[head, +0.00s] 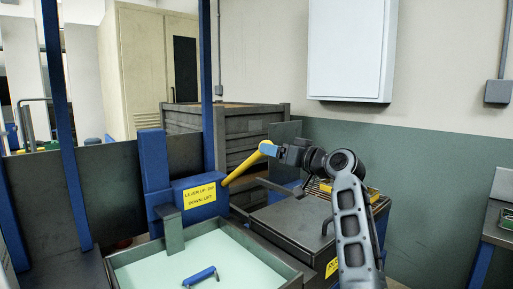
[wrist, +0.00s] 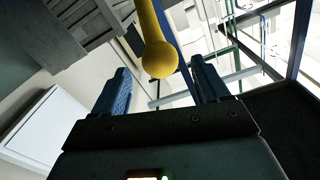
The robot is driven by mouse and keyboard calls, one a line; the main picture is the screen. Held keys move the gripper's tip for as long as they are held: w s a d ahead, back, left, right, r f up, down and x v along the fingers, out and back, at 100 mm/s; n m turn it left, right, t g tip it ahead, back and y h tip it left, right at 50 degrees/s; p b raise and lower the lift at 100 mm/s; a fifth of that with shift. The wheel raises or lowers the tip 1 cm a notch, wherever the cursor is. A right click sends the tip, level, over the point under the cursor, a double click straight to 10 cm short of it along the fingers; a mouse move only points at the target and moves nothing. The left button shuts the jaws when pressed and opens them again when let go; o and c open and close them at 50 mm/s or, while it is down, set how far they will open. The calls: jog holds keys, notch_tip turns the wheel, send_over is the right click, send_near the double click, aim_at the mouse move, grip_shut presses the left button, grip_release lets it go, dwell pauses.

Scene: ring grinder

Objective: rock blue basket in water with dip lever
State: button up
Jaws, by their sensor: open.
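The dip lever (head: 243,168) is a yellow rod slanting up to the right from a blue box (head: 196,191) with a yellow label about dip and lift. My gripper (head: 268,150) is at the lever's upper end. In the wrist view, the lever's round yellow knob (wrist: 159,61) appears between the two blue fingers of my open gripper (wrist: 160,68), with gaps on both sides. The water tank (head: 291,268) holds pale green water (head: 165,262). A blue handle (head: 200,276) shows at the water; the rest of the basket cannot be made out.
A dark bench or lidded box (head: 285,222) stands right of the tank, below my arm. Grey stacked crates (head: 240,135) stand behind the lever. Blue posts (head: 207,85) rise at the left. A white wall cabinet (head: 350,50) hangs above.

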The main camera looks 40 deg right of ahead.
jog(key=w+p, duration=0.1)
jog(key=w, duration=0.5)
jog(key=shift+w, duration=0.35)
jog(key=shift+f, duration=0.15)
grip_shut()
